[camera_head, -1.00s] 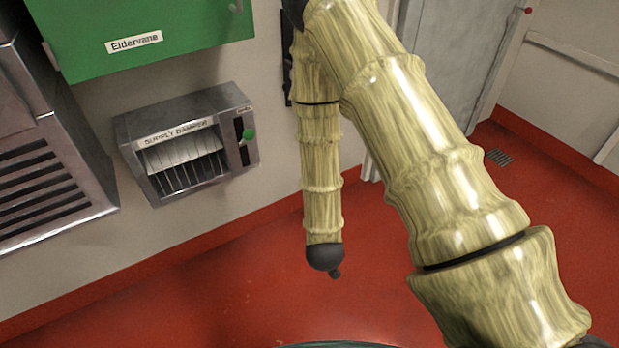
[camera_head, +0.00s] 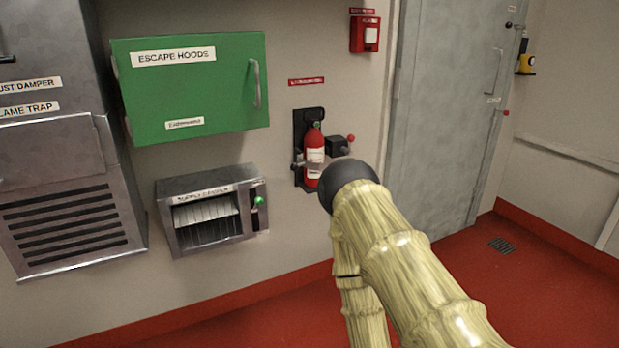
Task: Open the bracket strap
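A red fire extinguisher (camera_head: 314,140) with a white label stands upright against a black wall bracket (camera_head: 300,122). A pale grey band crosses its lower body and looks like the bracket strap (camera_head: 314,174). A small grey metal piece (camera_head: 298,164) sits at the left of the bracket and may be its latch. I cannot tell whether the strap is fastened. My pale, bamboo-patterned arm rises from the lower right, and its dark rounded joint covers the area just below and right of the extinguisher.
A green escape-hoods cabinet (camera_head: 190,98) and a supply damper (camera_head: 210,221) are to the left. A grey door (camera_head: 440,110) is to the right. The red floor (camera_head: 270,318) looks clear.

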